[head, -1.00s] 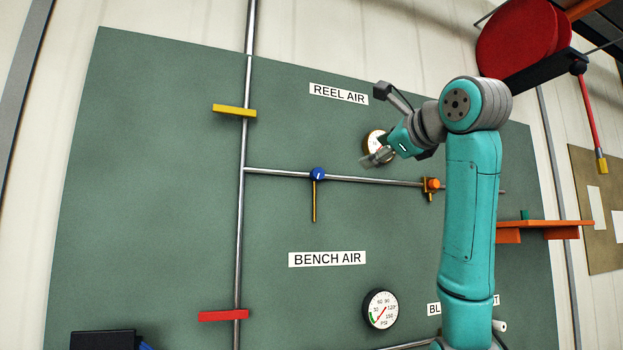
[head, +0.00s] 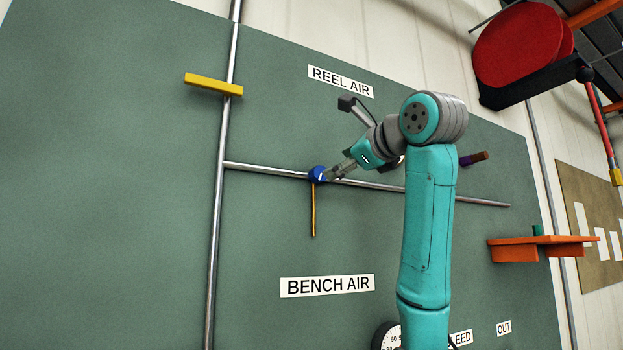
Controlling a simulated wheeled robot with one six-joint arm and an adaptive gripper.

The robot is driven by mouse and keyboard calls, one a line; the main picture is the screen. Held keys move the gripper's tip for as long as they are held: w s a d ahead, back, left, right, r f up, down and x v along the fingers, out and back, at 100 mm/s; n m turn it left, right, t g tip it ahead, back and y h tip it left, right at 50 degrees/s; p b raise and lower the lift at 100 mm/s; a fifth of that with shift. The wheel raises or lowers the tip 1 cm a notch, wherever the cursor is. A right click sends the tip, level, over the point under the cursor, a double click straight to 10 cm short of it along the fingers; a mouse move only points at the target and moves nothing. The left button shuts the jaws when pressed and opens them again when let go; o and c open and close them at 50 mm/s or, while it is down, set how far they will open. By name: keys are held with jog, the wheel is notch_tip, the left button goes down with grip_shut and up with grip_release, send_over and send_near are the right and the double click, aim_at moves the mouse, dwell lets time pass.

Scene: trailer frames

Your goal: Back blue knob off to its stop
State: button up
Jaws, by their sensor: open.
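The blue knob (head: 316,174) sits on the horizontal metal pipe of the green panel, with a short white mark on its face. A thin brass rod (head: 314,212) hangs straight down below it. My gripper (head: 332,173) is open, with its fingertips close at the right side of the knob. I cannot tell whether they touch it or reach around it.
A yellow lever (head: 213,84) crosses the vertical pipe (head: 220,180) at upper left. An orange shelf (head: 541,249) stands out at right, and a red reel (head: 517,46) hangs at upper right. A gauge (head: 386,338) is partly cut off below.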

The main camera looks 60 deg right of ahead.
aim_at(321, 173)
jog(key=x, duration=1)
jog(key=shift+w, duration=0.1)
jog(key=c, duration=1.2)
